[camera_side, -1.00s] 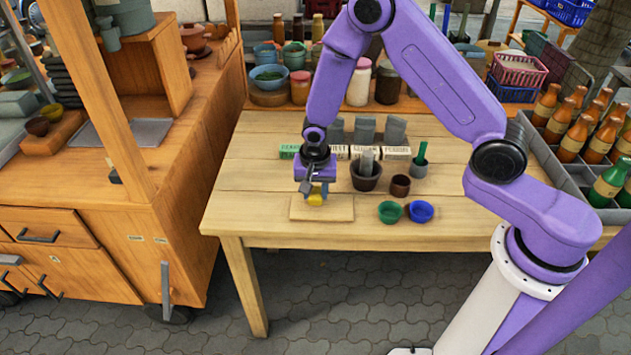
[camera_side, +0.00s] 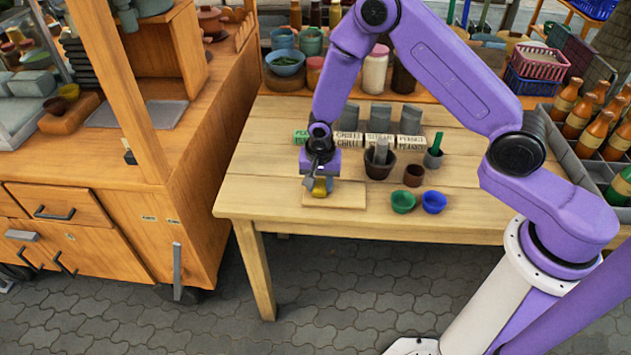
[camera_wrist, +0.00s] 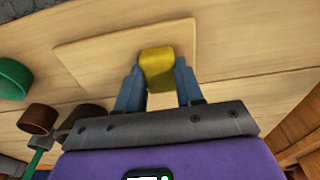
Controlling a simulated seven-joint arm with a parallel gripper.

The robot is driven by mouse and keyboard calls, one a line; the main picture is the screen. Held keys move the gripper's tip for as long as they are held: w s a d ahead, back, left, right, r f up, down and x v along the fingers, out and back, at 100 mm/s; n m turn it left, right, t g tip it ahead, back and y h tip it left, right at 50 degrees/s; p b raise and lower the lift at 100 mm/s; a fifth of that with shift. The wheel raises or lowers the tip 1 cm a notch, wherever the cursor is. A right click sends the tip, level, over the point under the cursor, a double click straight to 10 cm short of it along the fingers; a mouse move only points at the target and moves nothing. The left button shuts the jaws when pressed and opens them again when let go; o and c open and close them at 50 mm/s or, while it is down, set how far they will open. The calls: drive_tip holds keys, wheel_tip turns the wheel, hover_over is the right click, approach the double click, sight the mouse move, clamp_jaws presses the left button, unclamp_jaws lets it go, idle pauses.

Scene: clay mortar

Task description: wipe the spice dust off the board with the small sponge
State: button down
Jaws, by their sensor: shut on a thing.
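The pale wooden board (camera_side: 350,196) lies near the table's front edge, and it also shows in the wrist view (camera_wrist: 95,58). My gripper (camera_side: 319,182) is over its left part in the side view. In the wrist view, my gripper's (camera_wrist: 158,78) two blue-grey fingers are shut on the small yellow sponge (camera_wrist: 157,66). The sponge is at or just above the board; I cannot tell whether it touches. In the side view the fingers partly cover the sponge (camera_side: 325,190). I cannot make out any spice dust on the visible board.
A green bowl (camera_side: 403,202) and a blue bowl (camera_side: 434,202) stand right of the board. Behind them are a brown cup (camera_side: 414,176), a dark mortar (camera_side: 380,167) and a grey cup (camera_side: 433,159). Labelled spice boxes (camera_side: 347,140) stand farther back. The table left of the board is clear.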

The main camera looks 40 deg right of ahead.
drive_tip(key=shift+s+d, duration=0.65)
drive_tip(key=shift+s+d+r, duration=0.1)
drive_tip(key=shift+r, duration=0.05)
wheel_tip(320, 180, up, 8)
idle(0.4)
